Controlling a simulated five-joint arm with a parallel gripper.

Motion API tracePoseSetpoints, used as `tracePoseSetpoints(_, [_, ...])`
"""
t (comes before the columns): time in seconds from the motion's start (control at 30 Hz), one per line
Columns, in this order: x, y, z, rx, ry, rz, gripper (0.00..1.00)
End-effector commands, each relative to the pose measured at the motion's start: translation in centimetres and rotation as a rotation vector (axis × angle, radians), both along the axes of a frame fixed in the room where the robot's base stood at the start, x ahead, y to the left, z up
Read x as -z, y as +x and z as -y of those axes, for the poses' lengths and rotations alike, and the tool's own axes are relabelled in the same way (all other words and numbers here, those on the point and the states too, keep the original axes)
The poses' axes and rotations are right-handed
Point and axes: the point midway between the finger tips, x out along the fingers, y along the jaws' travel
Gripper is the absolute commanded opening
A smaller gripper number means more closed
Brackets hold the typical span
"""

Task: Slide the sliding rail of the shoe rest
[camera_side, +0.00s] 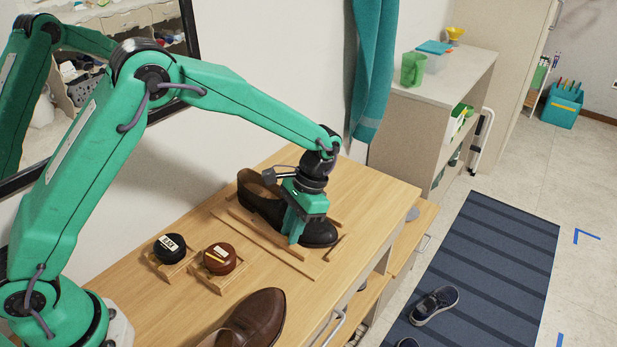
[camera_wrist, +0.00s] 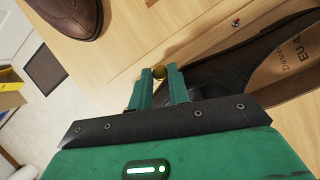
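The shoe rest (camera_side: 265,236) is a light wooden frame with long rails on the bench top, and it also shows in the wrist view (camera_wrist: 200,50). A dark brown shoe (camera_side: 320,233) lies in it; the wrist view shows the shoe (camera_wrist: 212,72) to the right of my fingers. My gripper (camera_side: 294,238) points down over the rest, in front of part of the shoe. In the wrist view, a small brass knob (camera_wrist: 159,73) fills the narrow gap between the fingertips of my gripper (camera_wrist: 160,80). The fingers look closed on it. Where the knob joins the rail is hidden.
Two round polish tins, black (camera_side: 169,249) and brown (camera_side: 220,258), stand on wooden holders left of the rest. A brown shoe (camera_side: 255,318) lies near the bench's front edge. A teal cloth (camera_side: 372,75) hangs behind. A striped mat (camera_side: 490,265) lies on the floor.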

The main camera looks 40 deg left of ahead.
Motion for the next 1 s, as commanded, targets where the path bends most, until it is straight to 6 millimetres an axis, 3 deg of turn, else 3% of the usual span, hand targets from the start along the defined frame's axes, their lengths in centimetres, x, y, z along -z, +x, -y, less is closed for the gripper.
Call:
tracePoseSetpoints(0.27, [-0.1, -0.1, 0.2, 0.003, 0.0, 0.002, 0.0])
tracePoseSetpoints(0.6, [-0.1, -2.4, 0.2, 0.007, 0.006, 0.004, 0.0])
tracePoseSetpoints(0.9, [-0.1, -2.7, 0.3, 0.01, 0.009, -0.004, 0.0])
tracePoseSetpoints(0.93, [-0.1, -2.8, 0.3, 0.01, 0.009, -0.004, 0.2])
tracePoseSetpoints(1.0, [-0.1, -2.8, 0.2, 0.009, 0.008, -0.004, 0.33])
